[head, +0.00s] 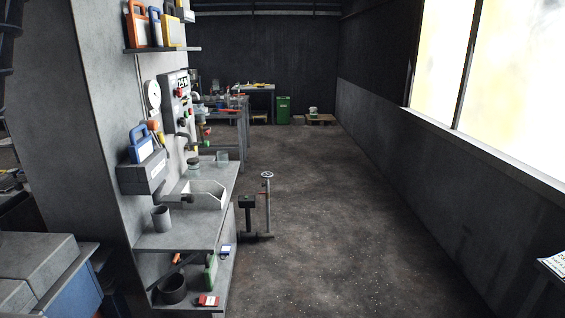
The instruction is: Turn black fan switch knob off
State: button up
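A grey control box (170,92) with a small lit display (183,82) is fixed to the side of the grey pillar, left of centre in the head view. Small red and green controls (182,121) and some dark parts stick out from it and just below it. I see the panel at a steep angle. The parts are too small for me to tell which is the black fan switch knob or how it is turned. My gripper is not in view.
The floor (330,210) to the right is clear up to the windowed wall.

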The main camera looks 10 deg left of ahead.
aim_at(182, 122)
jog(key=i+u, duration=0.35)
jog(key=i, duration=0.15)
jog(key=i+l+u, duration=0.3)
jog(key=i, duration=0.2)
jog(key=i+l+u, duration=0.2)
jog(key=i+u, duration=0.15)
jog(key=i, duration=0.15)
